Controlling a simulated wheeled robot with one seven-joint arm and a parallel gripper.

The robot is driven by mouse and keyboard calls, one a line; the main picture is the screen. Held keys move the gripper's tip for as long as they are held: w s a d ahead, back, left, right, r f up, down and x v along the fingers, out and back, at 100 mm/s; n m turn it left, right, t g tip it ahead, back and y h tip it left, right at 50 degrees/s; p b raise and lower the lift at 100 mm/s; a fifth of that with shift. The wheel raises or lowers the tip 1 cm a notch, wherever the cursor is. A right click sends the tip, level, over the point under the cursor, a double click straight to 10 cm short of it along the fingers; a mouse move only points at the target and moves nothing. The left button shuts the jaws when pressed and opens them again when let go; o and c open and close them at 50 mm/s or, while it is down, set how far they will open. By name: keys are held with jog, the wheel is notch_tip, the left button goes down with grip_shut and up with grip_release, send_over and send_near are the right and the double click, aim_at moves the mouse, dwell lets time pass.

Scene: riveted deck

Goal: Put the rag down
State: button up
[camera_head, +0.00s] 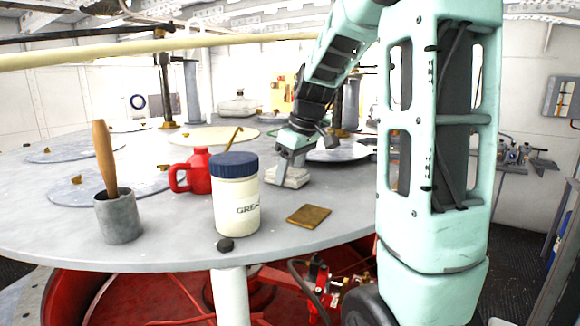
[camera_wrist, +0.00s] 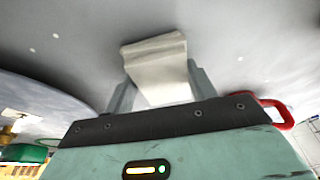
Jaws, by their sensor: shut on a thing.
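The rag (camera_head: 291,178) is a folded, off-white cloth on or just above the grey round table (camera_head: 340,190), behind the brown pad. I cannot tell whether its underside touches the tabletop. My gripper (camera_head: 287,160) points down at it from above and is shut on it. In the wrist view the rag (camera_wrist: 156,62) sits between my two grey fingers (camera_wrist: 160,92) and sticks out past their tips, close to the grey surface.
A white grease jar (camera_head: 236,200) with a blue lid and a red oil can (camera_head: 197,172) stand left of the rag. A grey cup (camera_head: 118,216) holds a wooden handle (camera_head: 104,155). A brown pad (camera_head: 309,216) and small black knob (camera_head: 226,244) lie near the front edge.

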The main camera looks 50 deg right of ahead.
jog(key=o, duration=1)
jog(key=shift+f, duration=0.1)
jog(key=b+v, duration=0.3)
jog(key=v, duration=0.9)
